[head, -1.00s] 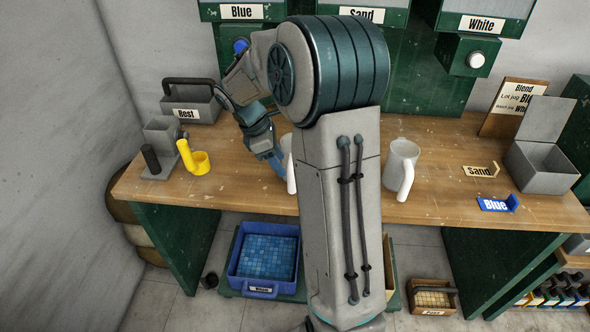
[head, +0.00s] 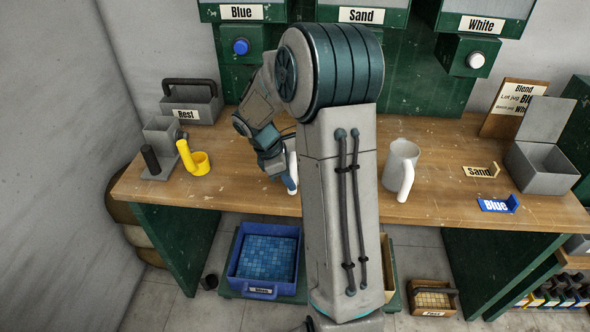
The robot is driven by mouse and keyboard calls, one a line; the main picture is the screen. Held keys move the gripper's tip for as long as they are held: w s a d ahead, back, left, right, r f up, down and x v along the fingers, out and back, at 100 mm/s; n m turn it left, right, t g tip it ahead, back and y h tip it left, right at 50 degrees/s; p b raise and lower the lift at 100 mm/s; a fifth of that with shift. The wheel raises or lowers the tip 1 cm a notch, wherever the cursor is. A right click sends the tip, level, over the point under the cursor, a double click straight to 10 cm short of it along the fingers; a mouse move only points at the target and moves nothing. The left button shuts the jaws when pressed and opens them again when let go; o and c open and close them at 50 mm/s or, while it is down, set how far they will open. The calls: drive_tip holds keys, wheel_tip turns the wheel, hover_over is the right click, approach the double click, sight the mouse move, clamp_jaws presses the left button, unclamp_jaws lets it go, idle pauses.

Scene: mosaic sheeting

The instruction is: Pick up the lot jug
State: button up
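Two white jug-like things stand on the workbench (head: 240,190). One white jug (head: 400,165) stands upright right of my arm, its handle towards the front. The other (head: 292,158) shows only as a narrow white strip left of my arm; the rest is hidden. No label on either tells which is the lot jug. My gripper (head: 289,184) is low over the bench at the partly hidden white jug, its blue fingertip close to or touching it. Whether the fingers are closed on it is hidden.
A yellow cup-shaped holder (head: 198,162), a grey box labelled Rest (head: 193,103) and a grey stand (head: 160,135) are at the left. Dispensers hang behind.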

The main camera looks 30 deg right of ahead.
clamp_jaws()
drive_tip(key=shift+r, duration=0.2)
